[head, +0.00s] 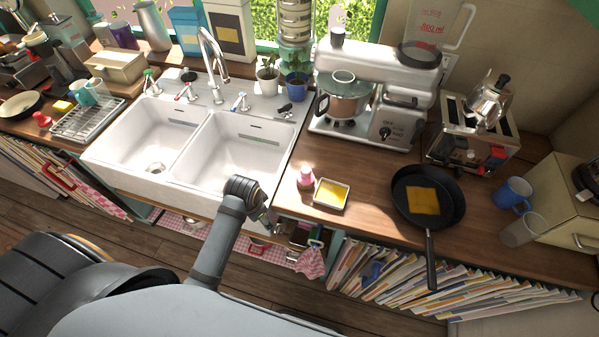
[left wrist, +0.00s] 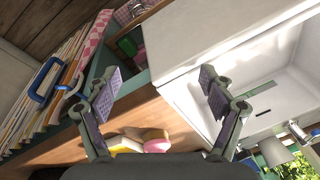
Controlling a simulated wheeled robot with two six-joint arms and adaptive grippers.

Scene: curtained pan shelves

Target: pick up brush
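My left gripper (head: 270,226) hangs just in front of the sink's right front corner; its fingers are small in the head view. In the left wrist view the left gripper (left wrist: 160,82) is open, with nothing between its two fingertips. I cannot identify the brush for certain. A small pink knob-like thing (head: 305,179) stands on the wooden counter right of the gripper, beside a shallow tray (head: 345,204) with a yellow pad. The pink thing also shows in the left wrist view (left wrist: 157,141), below the fingers and apart from them. My right gripper is not in view.
A white double sink (head: 128,178) lies left of the gripper. Below the counter are an open niche, a checked pink cloth (head: 311,264) and a row of books (head: 440,292).

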